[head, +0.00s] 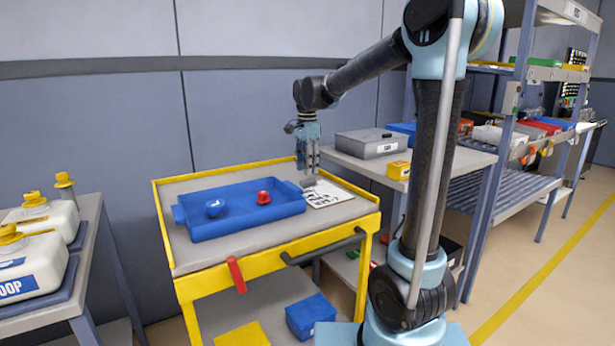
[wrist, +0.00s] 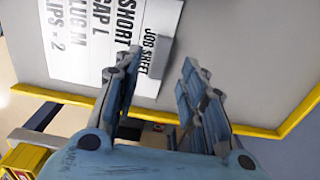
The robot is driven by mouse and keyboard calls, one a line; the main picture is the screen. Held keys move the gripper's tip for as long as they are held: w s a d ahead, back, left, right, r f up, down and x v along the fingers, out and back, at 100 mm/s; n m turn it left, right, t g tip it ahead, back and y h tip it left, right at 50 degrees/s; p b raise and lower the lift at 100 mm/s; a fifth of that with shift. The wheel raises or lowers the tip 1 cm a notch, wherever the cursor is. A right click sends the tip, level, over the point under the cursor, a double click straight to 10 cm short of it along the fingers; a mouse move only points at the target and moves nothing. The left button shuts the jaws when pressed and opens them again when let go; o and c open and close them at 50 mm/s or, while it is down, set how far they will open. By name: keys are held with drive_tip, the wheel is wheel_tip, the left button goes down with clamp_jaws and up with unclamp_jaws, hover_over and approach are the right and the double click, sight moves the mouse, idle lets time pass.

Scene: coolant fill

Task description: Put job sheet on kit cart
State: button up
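The job sheet (head: 328,194), white with black print, lies flat on the top of the yellow-edged kit cart (head: 185,255), to the right of the blue tray. In the wrist view the sheet (wrist: 90,40) is at the upper left, with a small grey block (wrist: 165,52) at its edge by the "JOB SHEET" heading. My gripper (head: 308,170) points down just above that end of the sheet. In the wrist view its two fingers (wrist: 158,66) are apart with nothing held between them. The grey block shows just beyond the fingertips.
The blue tray (head: 240,225) on the cart holds a blue piece (head: 215,208) and a red piece (head: 263,197). A side bench with a grey case (head: 372,144) and a yellow box (head: 398,170) stands right of the cart. White jugs (head: 45,215) stand on a table at left.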

wheel_tip(320, 180, up, 8)
drive_tip(key=shift+f, duration=0.25)
